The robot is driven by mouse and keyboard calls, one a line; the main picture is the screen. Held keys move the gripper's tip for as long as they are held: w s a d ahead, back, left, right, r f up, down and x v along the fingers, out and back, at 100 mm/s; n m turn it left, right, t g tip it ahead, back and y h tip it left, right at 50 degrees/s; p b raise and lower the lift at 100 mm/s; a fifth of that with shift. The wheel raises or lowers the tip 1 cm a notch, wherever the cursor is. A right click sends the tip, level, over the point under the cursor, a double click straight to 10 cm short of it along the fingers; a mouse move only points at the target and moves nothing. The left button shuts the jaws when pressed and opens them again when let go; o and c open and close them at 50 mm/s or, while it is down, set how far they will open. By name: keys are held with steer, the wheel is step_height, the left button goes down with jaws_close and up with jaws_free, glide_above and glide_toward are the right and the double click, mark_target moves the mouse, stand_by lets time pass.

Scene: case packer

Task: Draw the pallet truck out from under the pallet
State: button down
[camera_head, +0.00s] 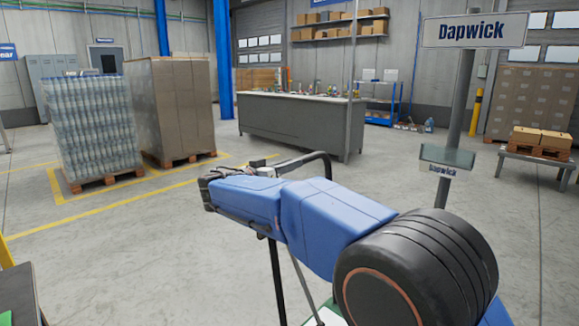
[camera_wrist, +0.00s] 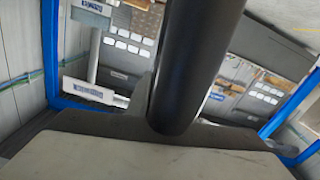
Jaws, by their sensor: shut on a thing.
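The pallet truck's black loop handle (camera_head: 324,157) rises behind my blue arm in the head view. Its thin dark shaft (camera_head: 276,275) runs down below the arm. My gripper (camera_head: 265,170) is at the left part of the loop, mostly hidden by my arm. In the wrist view a dark round bar (camera_wrist: 195,60) passes through my gripper (camera_wrist: 170,128), which is shut on it. The truck's body and forks are hidden or out of view. A pallet of wrapped bottles (camera_head: 95,184) and a pallet of wrapped cartons (camera_head: 190,159) stand at the left; neither shows the truck under it.
Yellow floor lines (camera_head: 57,188) mark the bay around the left pallets. A long grey workbench (camera_head: 290,128) stands behind. A signpost (camera_head: 459,100) and a low table (camera_head: 533,160) with a small loaded pallet stand right. The floor at left front is mostly clear.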

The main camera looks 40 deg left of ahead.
steer(key=c, duration=1.6)
jaws_free()
steer(key=shift+o, duration=0.2)
steer(key=shift+s, duration=0.1)
steer(key=s+a, duration=0.2)
steer(key=s, duration=1.5)
steer(key=shift+a, duration=0.2)
